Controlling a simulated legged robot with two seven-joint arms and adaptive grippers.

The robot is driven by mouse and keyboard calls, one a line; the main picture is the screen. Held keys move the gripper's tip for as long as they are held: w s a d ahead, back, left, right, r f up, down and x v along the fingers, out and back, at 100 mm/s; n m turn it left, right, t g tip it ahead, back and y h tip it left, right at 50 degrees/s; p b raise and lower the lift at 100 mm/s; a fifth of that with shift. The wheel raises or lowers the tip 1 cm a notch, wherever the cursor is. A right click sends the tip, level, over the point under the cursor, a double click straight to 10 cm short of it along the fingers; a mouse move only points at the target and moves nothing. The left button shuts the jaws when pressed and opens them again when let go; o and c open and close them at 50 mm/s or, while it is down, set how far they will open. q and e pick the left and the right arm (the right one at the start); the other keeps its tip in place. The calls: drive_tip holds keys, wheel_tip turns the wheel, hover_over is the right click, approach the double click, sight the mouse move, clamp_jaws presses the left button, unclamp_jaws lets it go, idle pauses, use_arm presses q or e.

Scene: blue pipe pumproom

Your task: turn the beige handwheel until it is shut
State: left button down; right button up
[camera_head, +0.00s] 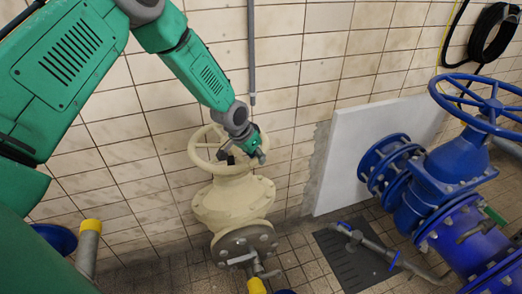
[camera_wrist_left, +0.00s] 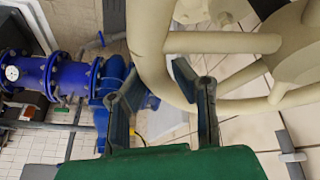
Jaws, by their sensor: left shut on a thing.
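The beige handwheel (camera_head: 222,171) sits on top of a beige valve body (camera_head: 233,203) in the middle of the head view. My left gripper (camera_head: 243,153) reaches down to the right side of its rim. In the left wrist view, the thick beige rim (camera_wrist_left: 150,45) passes between the two dark fingers of the left gripper (camera_wrist_left: 158,88), and the spokes run off to the right. The gripper is shut on the rim. The exact finger contact is partly hidden. My right gripper is not in view.
A blue valve with a blue handwheel (camera_head: 490,103) and blue pipes stands at the right. A white panel (camera_head: 345,165) leans on the tiled wall behind. A grey pipe (camera_head: 252,55) runs down the wall above the beige wheel. A dark floor grate (camera_head: 350,260) lies right of the beige valve.

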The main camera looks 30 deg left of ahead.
sight(247, 162)
use_arm(q)
drive_tip(key=shift+s+a+m+h, duration=0.25)
drive_tip(key=shift+s+m, duration=0.45)
drive_tip(key=shift+s+a+m+h, duration=0.2)
drive_tip(key=shift+s+m+h, duration=0.05)
drive_tip(key=shift+s+m, duration=0.45)
drive_tip(key=shift+s+g, duration=0.1)
drive_tip(key=shift+g, duration=0.2)
drive_tip(key=c, duration=1.4)
unclamp_jaws()
drive_tip(key=shift+o, duration=0.4)
drive_tip(key=shift+s+a, duration=0.1)
drive_tip(key=shift+s, duration=0.05)
